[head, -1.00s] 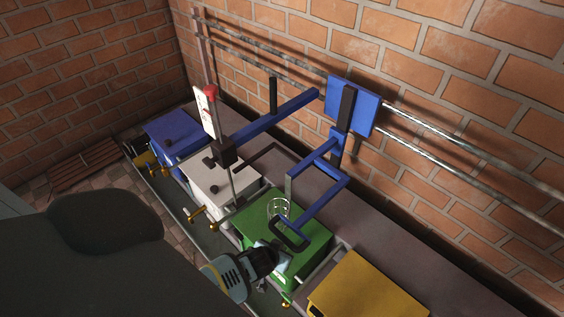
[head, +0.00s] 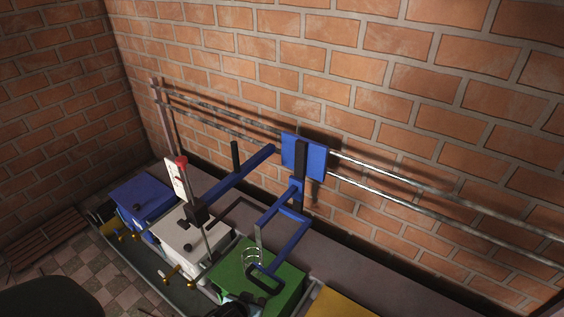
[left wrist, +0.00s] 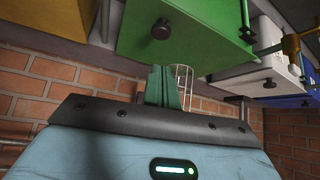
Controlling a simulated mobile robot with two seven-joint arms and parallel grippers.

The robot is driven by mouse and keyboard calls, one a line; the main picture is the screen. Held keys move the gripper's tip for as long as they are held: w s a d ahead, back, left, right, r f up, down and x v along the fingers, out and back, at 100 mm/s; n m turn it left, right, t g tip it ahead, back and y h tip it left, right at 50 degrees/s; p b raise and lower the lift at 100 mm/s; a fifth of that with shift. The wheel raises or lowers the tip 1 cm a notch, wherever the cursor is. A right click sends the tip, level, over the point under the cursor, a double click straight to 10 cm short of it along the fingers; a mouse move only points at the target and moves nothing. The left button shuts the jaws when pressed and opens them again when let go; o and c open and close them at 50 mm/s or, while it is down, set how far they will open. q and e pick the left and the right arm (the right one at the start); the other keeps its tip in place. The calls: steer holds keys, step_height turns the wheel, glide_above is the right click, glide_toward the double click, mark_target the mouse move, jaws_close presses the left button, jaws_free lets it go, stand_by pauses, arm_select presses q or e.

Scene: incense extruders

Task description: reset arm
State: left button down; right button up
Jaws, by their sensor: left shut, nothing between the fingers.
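My left gripper shows only in part at the bottom edge of the head view (head: 238,308), at the front of the green box (head: 285,291). In the left wrist view its fingers (left wrist: 164,86) are together and empty, close to the green box (left wrist: 190,28). The blue sliding arm (head: 272,217) hangs from a blue plate (head: 304,157) on wall rails. Its dark-ended loop (head: 264,281) is over the green box, beside a clear wire-like or glass cylinder (head: 252,257). My right gripper is in neither view.
A white box (head: 205,232) and a blue box (head: 146,199) stand left of the green one, a yellow box (head: 338,304) to its right. Brass taps (head: 172,272) stick out in front. A brick wall (head: 420,110) closes off the back. Tiled floor (head: 95,270) shows at lower left.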

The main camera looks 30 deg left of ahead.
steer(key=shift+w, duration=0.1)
